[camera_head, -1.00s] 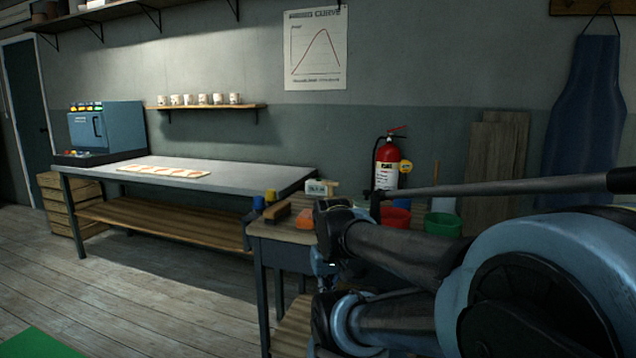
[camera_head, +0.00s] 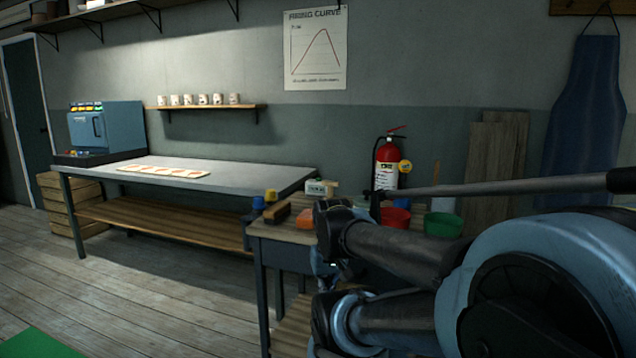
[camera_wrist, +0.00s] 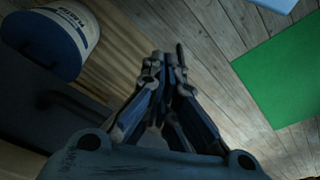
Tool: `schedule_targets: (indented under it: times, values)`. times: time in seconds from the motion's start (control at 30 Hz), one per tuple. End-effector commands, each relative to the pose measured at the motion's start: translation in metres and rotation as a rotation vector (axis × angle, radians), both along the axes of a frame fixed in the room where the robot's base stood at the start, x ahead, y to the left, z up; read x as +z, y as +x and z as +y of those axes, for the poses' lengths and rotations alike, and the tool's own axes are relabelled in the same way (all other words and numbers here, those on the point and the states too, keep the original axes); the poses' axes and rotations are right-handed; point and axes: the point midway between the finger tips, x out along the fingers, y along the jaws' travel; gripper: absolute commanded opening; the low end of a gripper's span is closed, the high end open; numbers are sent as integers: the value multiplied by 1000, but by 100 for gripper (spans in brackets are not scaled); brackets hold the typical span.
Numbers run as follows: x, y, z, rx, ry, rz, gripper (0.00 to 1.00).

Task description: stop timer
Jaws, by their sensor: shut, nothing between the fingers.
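A small pale box with dark markings on its front (camera_head: 320,187) stands at the back of the small workbench (camera_head: 285,233) in the head view. It looks like the timer, but its characters are too small to read. My gripper (camera_wrist: 168,56) is shut and empty in the wrist view, its fingertips close together. It points down toward the wooden shelf edge and the floor, and the timer is not in that view. In the head view my arm covers the right part of the small workbench, and I cannot make out the fingertips there.
A brush (camera_head: 279,213), an orange item (camera_head: 306,218), a red bucket (camera_head: 397,218) and a green bucket (camera_head: 443,225) crowd the workbench. A labelled white and blue tub (camera_wrist: 62,38) is near my gripper. A green mat (camera_wrist: 285,82) lies on open floor.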

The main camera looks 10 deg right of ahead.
Motion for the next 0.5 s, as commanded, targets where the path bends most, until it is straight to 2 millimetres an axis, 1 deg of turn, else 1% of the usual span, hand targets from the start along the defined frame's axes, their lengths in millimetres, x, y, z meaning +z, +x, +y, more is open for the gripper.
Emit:
schedule_targets:
  times: [0.17,0.2,0.27,0.37,0.47,0.5]
  values:
    - [0,0,0,0,0,0,0]
    - [4,-5,0,0,-1,-10,0]
    - [8,-6,-1,2,-2,-16,0]
    - [18,5,-2,8,-9,-28,0]
    - [36,24,-5,18,-23,-47,0]
    - [44,33,-7,24,-30,-58,0]
